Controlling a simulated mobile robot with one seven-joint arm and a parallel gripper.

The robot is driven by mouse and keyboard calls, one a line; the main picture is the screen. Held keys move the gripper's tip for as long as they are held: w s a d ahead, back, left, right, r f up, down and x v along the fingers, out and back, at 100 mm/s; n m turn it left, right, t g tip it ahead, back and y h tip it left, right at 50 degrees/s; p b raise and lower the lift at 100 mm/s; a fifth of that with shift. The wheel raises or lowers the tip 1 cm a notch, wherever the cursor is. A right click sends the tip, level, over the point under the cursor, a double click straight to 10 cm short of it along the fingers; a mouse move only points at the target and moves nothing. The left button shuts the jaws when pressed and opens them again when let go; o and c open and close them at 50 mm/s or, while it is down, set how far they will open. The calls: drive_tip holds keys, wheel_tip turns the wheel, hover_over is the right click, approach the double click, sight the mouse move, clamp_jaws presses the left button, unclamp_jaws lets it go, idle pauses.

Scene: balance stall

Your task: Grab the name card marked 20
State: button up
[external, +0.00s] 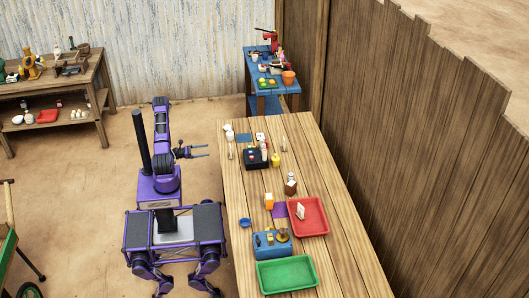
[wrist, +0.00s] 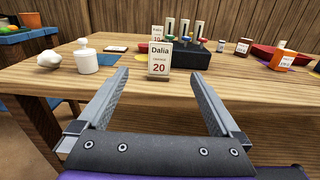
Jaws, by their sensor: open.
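The name card marked 20 (wrist: 159,60) is a white card with "Dalia" above the number. It stands upright near the table's near edge, roughly centred ahead of my gripper in the wrist view. In the external view a thin pale upright shape (external: 230,152) at the table's left edge appears to be this card. My gripper (wrist: 157,78) is open and empty, its two fingers apart and pointing at the card, with a gap before it. It also shows in the external view (external: 207,150), just off the table's left side. A second card marked 10 (wrist: 157,34) stands behind, partly hidden.
A black box with coloured knobs (wrist: 190,58) stands close behind and right of the card. A white jar (wrist: 88,62) and a white lump (wrist: 49,59) are to the left. An orange box (wrist: 283,61) and red tray (external: 326,222) are farther right.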

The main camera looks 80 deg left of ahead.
drive_tip(key=w, duration=1.1)
drive_tip(key=shift+w+a+f, duration=0.1)
drive_tip(key=shift+a+f, duration=0.1)
drive_tip(key=shift+f, duration=0.05)
drive_tip(key=w, duration=0.5)
drive_tip(key=shift+r+p, duration=0.3)
clamp_jaws()
